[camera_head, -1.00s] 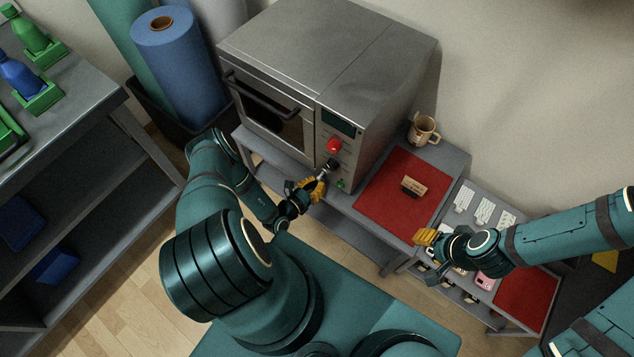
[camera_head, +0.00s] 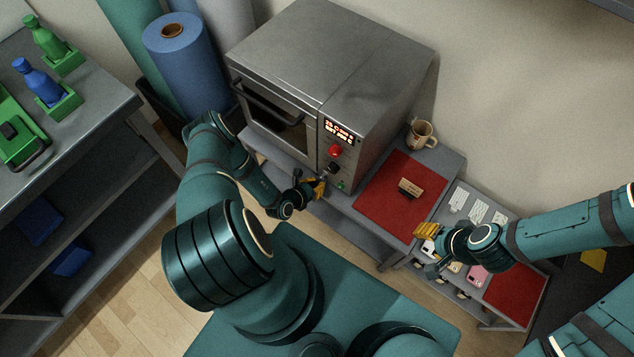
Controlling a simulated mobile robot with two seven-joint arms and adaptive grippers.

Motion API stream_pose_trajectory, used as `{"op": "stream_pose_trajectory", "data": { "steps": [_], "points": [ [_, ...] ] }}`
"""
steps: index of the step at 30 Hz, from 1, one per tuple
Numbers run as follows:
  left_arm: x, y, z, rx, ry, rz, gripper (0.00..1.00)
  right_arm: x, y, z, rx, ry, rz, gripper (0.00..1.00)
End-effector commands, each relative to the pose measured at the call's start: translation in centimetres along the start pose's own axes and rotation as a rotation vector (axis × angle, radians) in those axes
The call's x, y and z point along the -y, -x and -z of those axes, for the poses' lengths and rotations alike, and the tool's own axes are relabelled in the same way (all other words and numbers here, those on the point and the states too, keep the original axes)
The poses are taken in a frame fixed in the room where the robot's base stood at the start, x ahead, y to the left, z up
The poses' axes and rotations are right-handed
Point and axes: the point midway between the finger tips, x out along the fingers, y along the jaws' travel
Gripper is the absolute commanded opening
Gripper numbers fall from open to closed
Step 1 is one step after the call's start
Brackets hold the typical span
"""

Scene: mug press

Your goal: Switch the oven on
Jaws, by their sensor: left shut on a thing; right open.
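The steel oven (camera_head: 300,55) stands on a low grey table with its door shut. Its display (camera_head: 339,132) is lit with red characters. Below it on the front panel are a red knob (camera_head: 334,150), a black knob (camera_head: 333,167) and a small green button (camera_head: 341,184). My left gripper (camera_head: 324,181) is at the black knob, shut on it; its fingers partly hide the contact. My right gripper (camera_head: 428,231) is open and empty, over the right part of the low tables, away from the oven.
A red mat (camera_head: 385,205) with a small brown block (camera_head: 409,188) lies right of the oven, a mug (camera_head: 421,134) behind it. Blue and green rolls (camera_head: 185,65) stand left of the oven. Bottles in green holders stand on the left bench (camera_head: 95,85).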

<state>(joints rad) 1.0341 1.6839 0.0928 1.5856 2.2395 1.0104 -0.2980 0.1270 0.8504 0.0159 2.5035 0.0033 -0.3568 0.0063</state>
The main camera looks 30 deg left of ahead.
Motion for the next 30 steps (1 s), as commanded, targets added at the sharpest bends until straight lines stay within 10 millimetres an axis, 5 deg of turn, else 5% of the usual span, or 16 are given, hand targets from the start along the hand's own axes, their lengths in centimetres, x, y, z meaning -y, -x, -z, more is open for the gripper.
{"op": "stream_pose_trajectory", "data": {
  "steps": [30],
  "points": [
    [0.2, 0.7, -1.6, 0.012, -0.002, -0.003, 0.0, 0.4, 1.2, 0.4, -0.008, -0.003, -0.001, 0.47]
  ]
}}
